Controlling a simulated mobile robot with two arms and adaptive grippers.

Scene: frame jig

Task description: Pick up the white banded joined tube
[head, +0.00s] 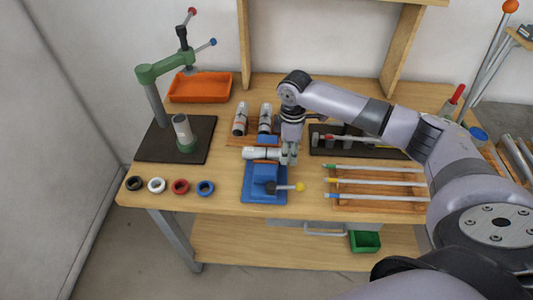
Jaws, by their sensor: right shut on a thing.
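A short white tube (262,153) lies level just above or at the back of the blue vise (262,180); any band or joint on it is too small to tell. My right gripper (289,157) points down at the tube's right end and is shut on it. The fingers hide that end. I cannot tell whether the tube still touches the vise. My left gripper is not in view.
A green press (157,72) with an upright grey-white tube (182,128) stands at left. Several coloured rings (181,187) lie along the front edge. Banded rods lie in a wooden rack (378,205) at right. An orange tray (200,87) sits behind.

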